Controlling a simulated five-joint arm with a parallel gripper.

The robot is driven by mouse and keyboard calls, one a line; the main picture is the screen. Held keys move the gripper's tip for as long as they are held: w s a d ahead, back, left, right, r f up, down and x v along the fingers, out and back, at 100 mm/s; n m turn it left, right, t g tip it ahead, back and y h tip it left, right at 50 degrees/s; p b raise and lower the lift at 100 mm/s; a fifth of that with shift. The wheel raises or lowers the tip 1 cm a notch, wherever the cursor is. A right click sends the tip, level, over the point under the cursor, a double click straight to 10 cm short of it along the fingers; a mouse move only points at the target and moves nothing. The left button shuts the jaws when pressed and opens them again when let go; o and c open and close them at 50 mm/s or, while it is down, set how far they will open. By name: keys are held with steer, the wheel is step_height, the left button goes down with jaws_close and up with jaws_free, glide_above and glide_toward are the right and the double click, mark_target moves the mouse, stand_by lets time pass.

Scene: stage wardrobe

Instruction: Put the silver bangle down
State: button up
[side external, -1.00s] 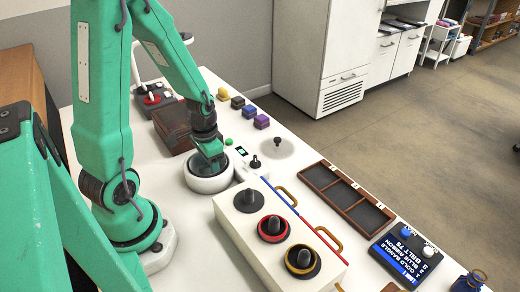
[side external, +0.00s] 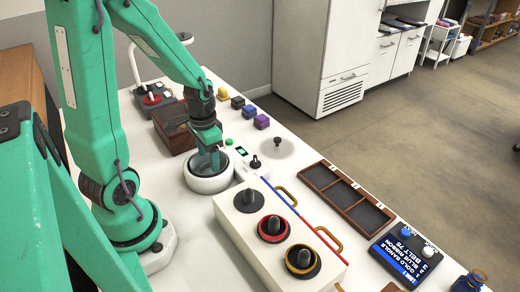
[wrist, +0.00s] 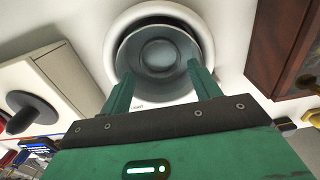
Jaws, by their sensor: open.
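A silver bangle is not clearly distinguishable in either view. My gripper (side external: 210,165) points down at a white round basin (side external: 208,185), its fingertips at or just inside the rim. In the wrist view my gripper (wrist: 162,85) is open, with its two green fingers apart over the near side of the basin (wrist: 112,50). Inside the basin is a grey round bowl-like form (wrist: 158,55) with a smaller circle at its middle. Whether any of that grey edge is the bangle, I cannot tell. No separate object shows between the fingers.
A white block with dark posts (side external: 250,222) stands in front of the basin, coloured rings around some posts. A brown box (side external: 172,125) is behind. A compartment tray (side external: 345,195) and an order display (side external: 405,258) are at right. Small coloured blocks (side external: 237,102) lie behind.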

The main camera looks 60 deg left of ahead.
step_height(320, 180, up, 8)
steer(key=shift+r, duration=0.2)
stand_by(0.3)
stand_by(0.5)
steer(key=s+d+r+t, duration=0.2)
steer(key=d+r+t, duration=0.3)
steer(key=d+r, duration=0.6)
steer(key=shift+s+d+t, duration=0.25)
steer(key=shift+t, duration=0.05)
